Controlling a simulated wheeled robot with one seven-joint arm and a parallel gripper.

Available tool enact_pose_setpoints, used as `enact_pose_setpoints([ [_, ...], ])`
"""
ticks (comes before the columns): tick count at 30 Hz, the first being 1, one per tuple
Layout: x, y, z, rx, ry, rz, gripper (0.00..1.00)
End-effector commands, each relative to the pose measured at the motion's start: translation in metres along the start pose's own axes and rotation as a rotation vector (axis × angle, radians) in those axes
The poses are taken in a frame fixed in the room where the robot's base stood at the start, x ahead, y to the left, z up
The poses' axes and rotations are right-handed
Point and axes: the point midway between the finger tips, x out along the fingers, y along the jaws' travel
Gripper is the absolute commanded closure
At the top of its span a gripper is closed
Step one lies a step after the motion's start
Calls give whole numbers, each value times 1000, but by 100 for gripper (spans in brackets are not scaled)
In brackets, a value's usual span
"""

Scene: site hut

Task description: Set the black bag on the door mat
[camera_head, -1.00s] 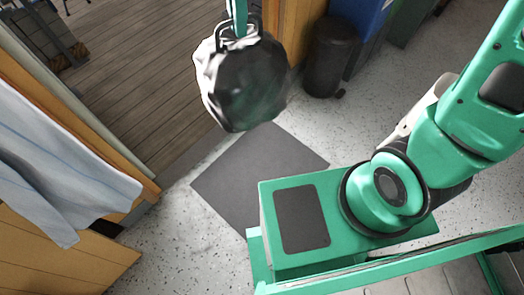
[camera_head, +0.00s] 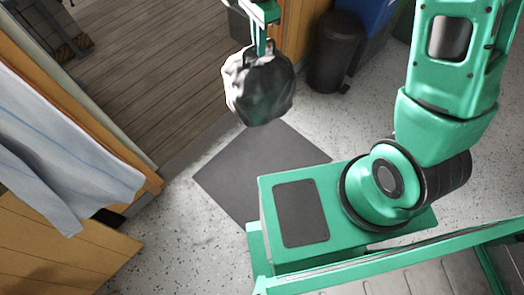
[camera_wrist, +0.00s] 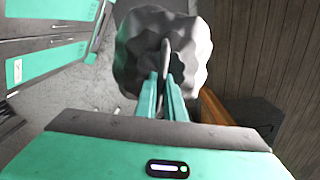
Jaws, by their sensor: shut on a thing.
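The black bag (camera_head: 259,88) hangs from my gripper (camera_head: 262,48) in the head view, in front of the far corner of the door mat. It looks dark and crumpled, with pale glare on its folds. The wrist view shows the bag (camera_wrist: 135,62) beyond the fingers of my gripper (camera_wrist: 168,82), which are shut on its top. The door mat (camera_head: 235,178) is a flat dark grey sheet on the floor. My green base hides its near corner. The bag looks held above the floor; its exact height is hard to tell.
A black bin (camera_head: 334,52) stands at the back, beside a blue container (camera_head: 372,30). A light blue cloth (camera_head: 62,150) hangs at the left by wooden panels. A wooden deck (camera_head: 150,70) lies past the doorway. Speckled floor around the mat is clear.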

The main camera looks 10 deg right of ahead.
Motion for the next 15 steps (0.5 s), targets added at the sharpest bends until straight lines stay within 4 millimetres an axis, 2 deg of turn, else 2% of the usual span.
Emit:
enact_pose_setpoints([
  [1, 21, -1, -8, -4, -1, 8, 100],
  [7, 94, -4, -37, -34, -1, 7, 100],
  [15, 191, 13, -75, -72, -1, 8, 100],
])
